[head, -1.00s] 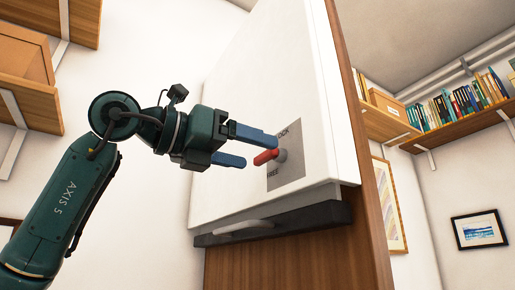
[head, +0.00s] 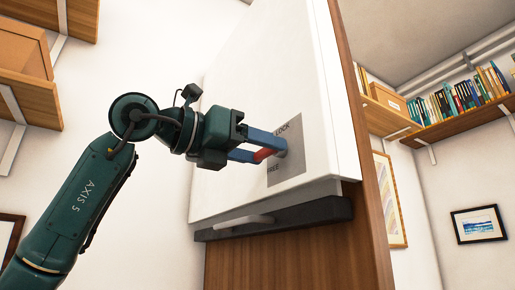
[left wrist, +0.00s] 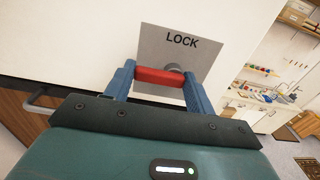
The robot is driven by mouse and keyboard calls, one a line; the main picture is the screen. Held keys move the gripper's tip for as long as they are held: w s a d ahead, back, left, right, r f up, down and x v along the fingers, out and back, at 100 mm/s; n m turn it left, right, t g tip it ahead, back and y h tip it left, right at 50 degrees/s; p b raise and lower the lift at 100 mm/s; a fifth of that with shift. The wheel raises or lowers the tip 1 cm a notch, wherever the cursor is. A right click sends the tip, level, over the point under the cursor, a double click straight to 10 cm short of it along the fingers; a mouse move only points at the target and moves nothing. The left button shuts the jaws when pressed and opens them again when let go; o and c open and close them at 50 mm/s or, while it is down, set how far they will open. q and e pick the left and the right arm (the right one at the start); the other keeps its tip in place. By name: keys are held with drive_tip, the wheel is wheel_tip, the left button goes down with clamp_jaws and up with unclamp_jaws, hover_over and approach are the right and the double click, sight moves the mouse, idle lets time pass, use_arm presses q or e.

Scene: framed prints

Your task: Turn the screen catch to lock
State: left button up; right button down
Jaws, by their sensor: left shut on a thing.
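The screen catch is a red lever (head: 263,154) on a grey round pivot, set on a grey plate (head: 288,170) marked LOCK at the top and FREE at the bottom. The plate is on the white screen panel (head: 240,110). My left gripper (head: 266,149) is shut on the red lever, with a blue finger on each side of it. In the left wrist view the red lever (left wrist: 160,76) lies crosswise between the fingertips, below the word LOCK; the FREE mark is hidden there. The lever points left, toward the gripper, in the head view. My right gripper is not in view.
A dark rail with a pale handle (head: 244,222) runs under the panel, and a wooden side (head: 300,255) stands below and right. Shelves with books (head: 460,105) and framed prints (head: 479,224) are on the walls behind.

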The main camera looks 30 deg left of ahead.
use_arm(q)
drive_tip(key=shift+c, duration=0.7)
